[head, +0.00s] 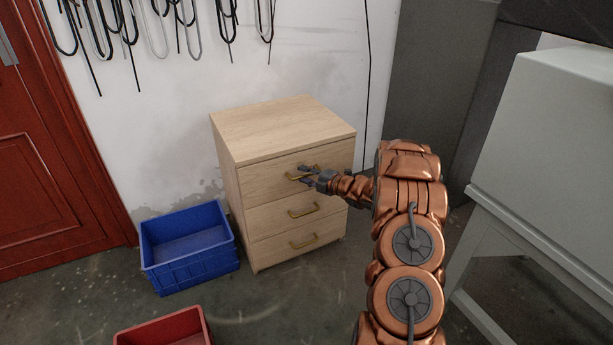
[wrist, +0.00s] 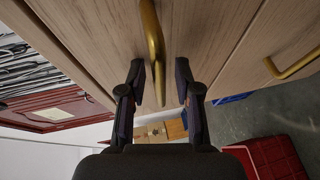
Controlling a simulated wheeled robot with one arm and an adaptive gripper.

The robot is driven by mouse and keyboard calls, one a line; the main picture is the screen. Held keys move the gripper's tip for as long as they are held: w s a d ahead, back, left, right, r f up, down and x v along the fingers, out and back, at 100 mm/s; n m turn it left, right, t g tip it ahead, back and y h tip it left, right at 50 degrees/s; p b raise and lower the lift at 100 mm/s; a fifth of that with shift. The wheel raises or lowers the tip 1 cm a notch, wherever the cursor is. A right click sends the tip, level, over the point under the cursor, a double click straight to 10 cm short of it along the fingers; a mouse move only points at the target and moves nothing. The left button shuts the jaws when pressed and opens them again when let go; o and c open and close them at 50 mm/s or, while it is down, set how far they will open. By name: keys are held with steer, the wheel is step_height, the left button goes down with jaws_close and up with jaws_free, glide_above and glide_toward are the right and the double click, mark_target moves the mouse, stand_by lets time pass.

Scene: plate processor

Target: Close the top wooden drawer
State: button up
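The light wooden cabinet has three drawers, and the top drawer (head: 262,178) has a gold bar handle (head: 301,174). The top drawer front looks about flush with the drawers below it; I cannot tell whether a small gap is left. My gripper (head: 304,175) is at this handle, in front of the drawer. In the wrist view my gripper (wrist: 160,80) has its two dark fingers apart, one on each side of the top handle (wrist: 153,45). The bar runs between the fingers, and I see no clear grip on it. Part of the handle is hidden by my fingers in the head view.
The middle drawer handle (head: 304,211) and bottom drawer handle (head: 303,242) sit below. A blue crate (head: 190,268) stands left of the cabinet, and a red crate (head: 160,328) is nearer. A grey table-like unit (head: 545,150) is at right. The cabinet top is bare.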

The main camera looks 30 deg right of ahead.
steer(key=v, duration=1.2)
steer(key=shift+r, duration=0.1)
stand_by(0.5)
